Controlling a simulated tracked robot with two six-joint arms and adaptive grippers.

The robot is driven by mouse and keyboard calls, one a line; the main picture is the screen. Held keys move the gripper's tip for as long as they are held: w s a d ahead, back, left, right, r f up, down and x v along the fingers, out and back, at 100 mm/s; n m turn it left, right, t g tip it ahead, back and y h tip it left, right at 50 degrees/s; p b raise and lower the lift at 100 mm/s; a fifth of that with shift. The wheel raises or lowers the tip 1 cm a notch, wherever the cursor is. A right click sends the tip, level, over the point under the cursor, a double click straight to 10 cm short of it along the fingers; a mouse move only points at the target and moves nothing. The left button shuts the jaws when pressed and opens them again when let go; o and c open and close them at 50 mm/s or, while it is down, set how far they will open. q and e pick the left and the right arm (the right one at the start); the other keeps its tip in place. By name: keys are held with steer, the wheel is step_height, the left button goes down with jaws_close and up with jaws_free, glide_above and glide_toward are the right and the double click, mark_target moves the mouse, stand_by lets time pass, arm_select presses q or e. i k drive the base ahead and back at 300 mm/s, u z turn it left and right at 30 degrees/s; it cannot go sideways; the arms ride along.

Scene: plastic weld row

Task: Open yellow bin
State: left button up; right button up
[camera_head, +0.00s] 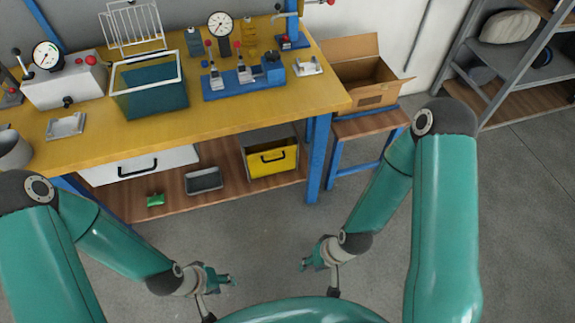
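The yellow bin (271,162) has a black handle on its front and sits on the wooden lower shelf under the yellow workbench, near its right end. A grey box shape shows around and above its yellow front. I cannot tell how far, if at all, it is pulled out. My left gripper (226,280) hangs over the floor at the bottom, in front of the bench and well apart from the bin. My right gripper (308,263) is also over the floor, below and right of the bin, touching nothing. Both grippers are too small to tell whether their fingers are open.
A blue bench leg (318,158) stands just right of the bin. A grey tray (204,180) and a green item (155,200) lie on the shelf to its left, below a white drawer (140,166). A cardboard box (357,78) sits on a stool. The floor ahead is clear.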

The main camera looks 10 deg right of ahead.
mark_target(265, 159)
steer(key=u, duration=0.15)
steer(key=i, duration=0.9)
steer(key=z, duration=0.1)
